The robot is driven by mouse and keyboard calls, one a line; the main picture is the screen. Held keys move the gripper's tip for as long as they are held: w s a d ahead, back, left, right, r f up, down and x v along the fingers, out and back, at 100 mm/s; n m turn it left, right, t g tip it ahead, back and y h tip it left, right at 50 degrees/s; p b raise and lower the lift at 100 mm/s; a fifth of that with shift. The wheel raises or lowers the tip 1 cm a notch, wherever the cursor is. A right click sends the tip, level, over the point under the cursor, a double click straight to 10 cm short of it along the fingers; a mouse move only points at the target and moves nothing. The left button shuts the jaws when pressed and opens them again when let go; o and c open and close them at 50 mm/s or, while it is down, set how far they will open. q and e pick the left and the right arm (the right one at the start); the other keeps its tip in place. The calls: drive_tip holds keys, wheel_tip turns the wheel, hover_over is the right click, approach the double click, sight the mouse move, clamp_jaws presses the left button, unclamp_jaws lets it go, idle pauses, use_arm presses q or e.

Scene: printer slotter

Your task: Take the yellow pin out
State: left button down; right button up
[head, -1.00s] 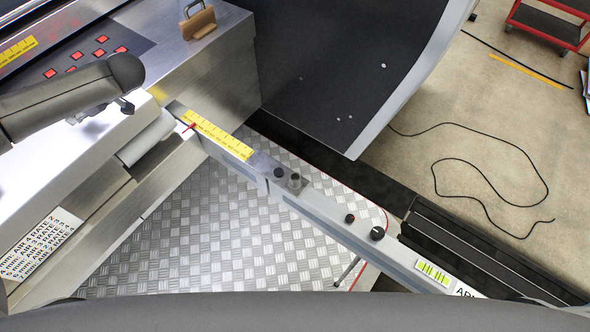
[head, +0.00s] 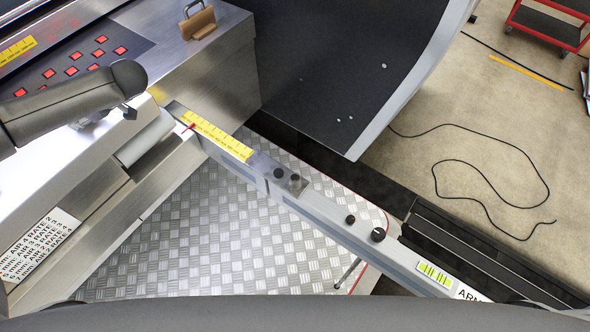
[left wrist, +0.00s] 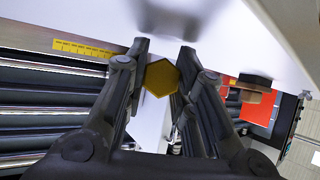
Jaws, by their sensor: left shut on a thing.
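The yellow pin (left wrist: 161,78) shows its hexagonal head in the left wrist view, between the fingertips of my left gripper (left wrist: 160,82). The fingers are shut on it from both sides. In the head view my left arm comes in from the left, and the tip of my left gripper (head: 130,112) is mostly hidden under the wrist, over the white machine edge. I cannot make out the pin itself in the head view. My right gripper is not in view.
A steel housing (head: 215,75) with a brown-handled latch (head: 198,20) stands close beside the gripper. A long grey bar (head: 330,220) with a yellow scale (head: 218,136) and dark knobs runs to the lower right. Treadplate floor (head: 230,240) lies below.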

use_arm(q)
drive_tip(key=shift+f, duration=0.1)
drive_tip(key=c, duration=1.1)
unclamp_jaws()
drive_tip(key=shift+c, duration=0.2)
drive_tip(key=shift+d, duration=0.1)
drive_tip(key=v, duration=0.7)
drive_tip(key=shift+w+d, duration=0.1)
drive_tip(key=shift+d, duration=0.15)
drive_tip(key=shift+d+r, duration=0.6)
drive_tip(key=shift+r, duration=0.05)
drive_tip(key=v, duration=0.2)
drive_tip(key=shift+s+d+r, duration=0.1)
drive_tip(key=shift+s+d, duration=0.2)
drive_tip(key=shift+d, duration=0.05)
